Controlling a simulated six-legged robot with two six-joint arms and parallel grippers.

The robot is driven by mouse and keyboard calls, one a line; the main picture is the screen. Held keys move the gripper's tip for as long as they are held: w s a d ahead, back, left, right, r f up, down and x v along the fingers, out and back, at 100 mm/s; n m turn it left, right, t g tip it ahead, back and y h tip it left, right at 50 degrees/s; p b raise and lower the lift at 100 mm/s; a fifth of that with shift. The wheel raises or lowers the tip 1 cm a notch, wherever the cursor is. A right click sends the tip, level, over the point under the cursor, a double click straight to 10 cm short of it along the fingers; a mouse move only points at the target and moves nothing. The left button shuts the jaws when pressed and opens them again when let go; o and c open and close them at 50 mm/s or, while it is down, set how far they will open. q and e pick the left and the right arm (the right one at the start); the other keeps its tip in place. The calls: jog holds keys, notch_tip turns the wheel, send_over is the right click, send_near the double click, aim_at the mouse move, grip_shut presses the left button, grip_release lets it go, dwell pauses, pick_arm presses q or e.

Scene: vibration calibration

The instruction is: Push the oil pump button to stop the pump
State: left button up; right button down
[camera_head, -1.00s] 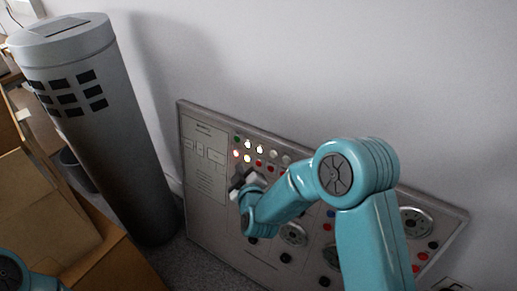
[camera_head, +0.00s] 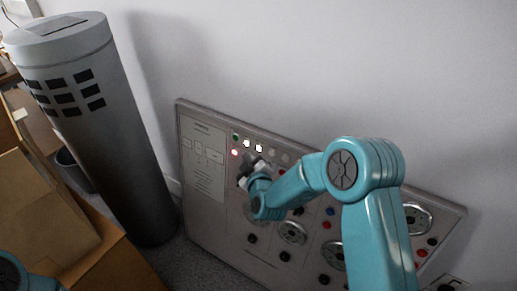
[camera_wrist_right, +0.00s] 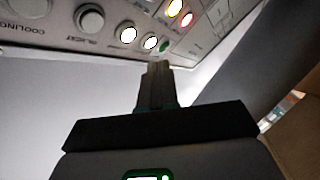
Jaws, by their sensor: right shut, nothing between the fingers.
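The control panel (camera_head: 205,205) leans against the wall, with a row of buttons and lamps along its upper left. In the head view my right gripper (camera_head: 247,170) is shut and empty at the panel's upper left, just below two lit white buttons (camera_head: 253,146). In the right wrist view the shut fingertips (camera_wrist_right: 157,66) point at the panel near a green button (camera_wrist_right: 165,46); contact cannot be told. Lit white buttons (camera_wrist_right: 128,34), a yellow lamp (camera_wrist_right: 174,7) and a red lamp (camera_wrist_right: 187,19) also show there. I cannot read which button is the oil pump's. My left gripper is out of view.
A tall grey cylinder (camera_head: 95,140) stands left of the panel. Cardboard boxes (camera_head: 40,200) fill the lower left. Dials and knobs (camera_head: 292,232) cover the lower panel, partly behind my right arm. The wall (camera_head: 330,70) above is clear.

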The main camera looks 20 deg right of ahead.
aim_at(259, 148)
jog(key=shift+w+d+f+b, duration=0.2)
jog(key=shift+w+d+b, duration=0.15)
jog(key=shift+w+d, duration=0.2)
jog(key=shift+w+d+f+b, duration=0.15)
jog(key=shift+w+d+b, duration=0.2)
jog(key=shift+d, duration=0.3)
dwell(1.2)
jog(key=shift+w+d+f+b, duration=0.1)
jog(key=shift+w+d+b, duration=0.2)
jog(key=shift+d+b, duration=0.05)
